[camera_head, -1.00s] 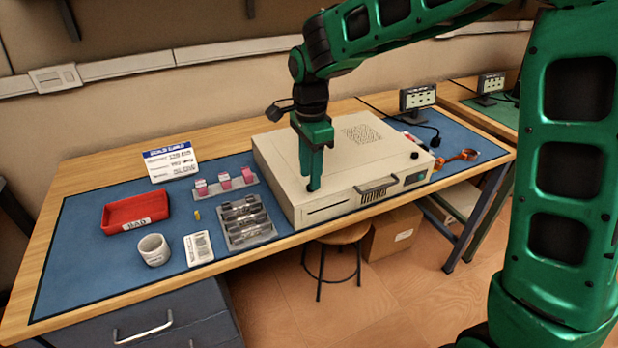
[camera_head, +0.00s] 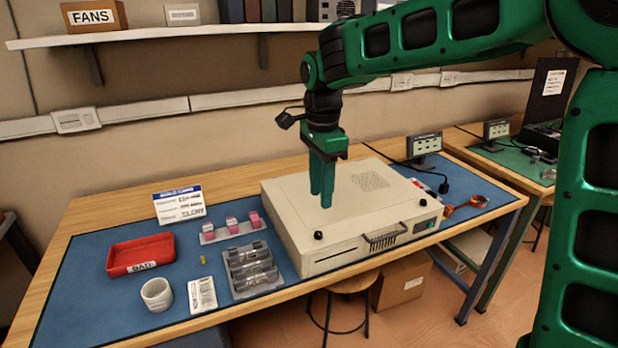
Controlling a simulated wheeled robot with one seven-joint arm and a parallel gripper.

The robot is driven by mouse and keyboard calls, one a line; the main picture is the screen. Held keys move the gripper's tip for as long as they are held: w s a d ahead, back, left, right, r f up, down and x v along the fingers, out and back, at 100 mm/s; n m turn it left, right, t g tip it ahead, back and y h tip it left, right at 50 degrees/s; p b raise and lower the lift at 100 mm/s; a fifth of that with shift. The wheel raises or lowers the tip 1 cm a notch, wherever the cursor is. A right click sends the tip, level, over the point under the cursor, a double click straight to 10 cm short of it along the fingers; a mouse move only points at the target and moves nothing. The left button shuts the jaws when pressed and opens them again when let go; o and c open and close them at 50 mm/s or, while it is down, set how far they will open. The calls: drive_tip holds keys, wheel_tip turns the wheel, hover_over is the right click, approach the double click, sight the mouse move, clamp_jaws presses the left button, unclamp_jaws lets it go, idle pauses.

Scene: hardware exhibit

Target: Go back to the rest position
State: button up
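My gripper (camera_head: 322,200) is green and points down above the beige equipment case (camera_head: 375,206) on the workbench. Its two fingers look close together, with only a thin gap at most, and nothing shows between them. I cannot tell exactly how far the fingertips are above the case top. A black knob (camera_head: 318,236) sits on the case near its front left corner, apart from the fingers.
On the blue mat (camera_head: 90,262) left of the case are a red bin (camera_head: 140,254) marked BAD, a white cup (camera_head: 156,294), a label card (camera_head: 202,295), a grey rack (camera_head: 251,270) and pink-topped pieces (camera_head: 231,226). A shelf (camera_head: 180,32) runs above.

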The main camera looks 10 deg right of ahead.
drive_tip(key=s+d+n, duration=0.1)
drive_tip(key=s+d, duration=0.2)
drive_tip(key=d, duration=0.4)
drive_tip(key=s+d+n+h, duration=0.1)
drive_tip(key=s+d, duration=0.3)
drive_tip(key=d, duration=0.3)
drive_tip(key=s+d+n, duration=0.1)
drive_tip(key=s+d, duration=0.2)
drive_tip(key=d, duration=0.4)
drive_tip(key=s+d+f+n, duration=0.1)
drive_tip(key=s+d+f, duration=0.1)
drive_tip(key=s, duration=0.5)
drive_tip(key=s+d+f+n, duration=0.2)
drive_tip(key=s+d, duration=0.2)
drive_tip(key=s, duration=0.2)
drive_tip(key=s+d+f+n+y, duration=0.1)
drive_tip(key=s+d+f+n, duration=0.1)
drive_tip(key=s, duration=0.5)
drive_tip(key=shift+s+d+f, duration=0.15)
drive_tip(key=shift+s+d, duration=0.2)
drive_tip(key=shift+d, duration=0.55)
drive_tip(key=shift+w+f, duration=0.25)
drive_tip(key=shift+w, duration=0.4)
drive_tip(key=shift+c, duration=0.5)
